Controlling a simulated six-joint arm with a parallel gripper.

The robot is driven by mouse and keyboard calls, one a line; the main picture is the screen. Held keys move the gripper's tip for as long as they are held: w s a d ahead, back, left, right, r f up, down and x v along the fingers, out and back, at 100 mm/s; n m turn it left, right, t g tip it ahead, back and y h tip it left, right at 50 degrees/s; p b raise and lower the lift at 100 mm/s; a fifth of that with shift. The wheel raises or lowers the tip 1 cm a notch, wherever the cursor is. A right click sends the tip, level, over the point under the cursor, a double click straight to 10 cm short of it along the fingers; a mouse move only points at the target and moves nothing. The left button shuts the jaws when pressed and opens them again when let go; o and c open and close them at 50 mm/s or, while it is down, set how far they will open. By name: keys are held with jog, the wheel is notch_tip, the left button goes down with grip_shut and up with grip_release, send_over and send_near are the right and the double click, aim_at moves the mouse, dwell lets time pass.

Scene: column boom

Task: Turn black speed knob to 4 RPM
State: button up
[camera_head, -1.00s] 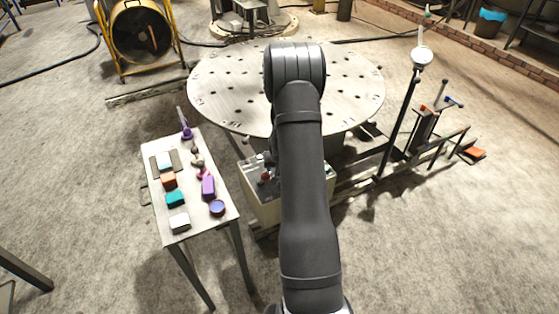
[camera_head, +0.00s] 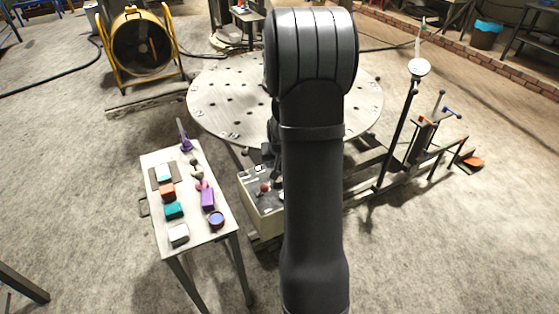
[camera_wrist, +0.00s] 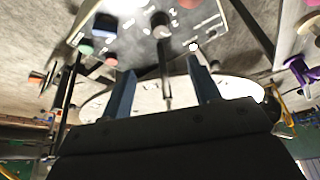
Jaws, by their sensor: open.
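The control panel (camera_wrist: 140,35) fills the top of the wrist view, which looks upside down. A dark grey-black round knob (camera_wrist: 160,20) shows on it, perhaps the speed knob; I cannot read its marks or setting. My gripper (camera_wrist: 160,65) is open, its two blue-grey fingers apart below the panel in the picture. A thin shaft shows between the fingers; I cannot tell whether it touches anything. In the head view the cream control box (camera_head: 262,222) stands left of my arm, which hides part of its top. A red knob (camera_head: 264,187) shows on that top.
A round perforated table (camera_head: 225,95) stands behind the box. A small side table (camera_head: 190,238) with several coloured items is at the left. A post with a pale disc (camera_head: 418,67) stands at the right.

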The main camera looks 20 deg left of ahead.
jog(key=shift+s+d+r, duration=0.1)
jog(key=shift+s+r, duration=0.15)
jog(key=shift+r, duration=0.3)
jog(key=shift+c, duration=0.2)
jog(key=w+f+n, duration=0.1)
jog(key=w+f, duration=0.1)
jog(key=f, duration=0.3)
jog(key=w+a+f+n+y, duration=0.1)
jog(key=w+f+n, duration=0.1)
jog(key=f, duration=0.3)
jog(key=w+a+f+n, duration=0.1)
jog(key=w+f, duration=0.1)
jog(key=f, duration=0.3)
jog(key=shift+w+a+f+n+g, duration=0.2)
jog(key=shift+a+f+n+g, duration=0.1)
jog(key=shift+f+g, duration=0.1)
jog(key=shift+d, duration=0.1)
jog(key=c, duration=1)
jog(key=shift+o, duration=0.2)
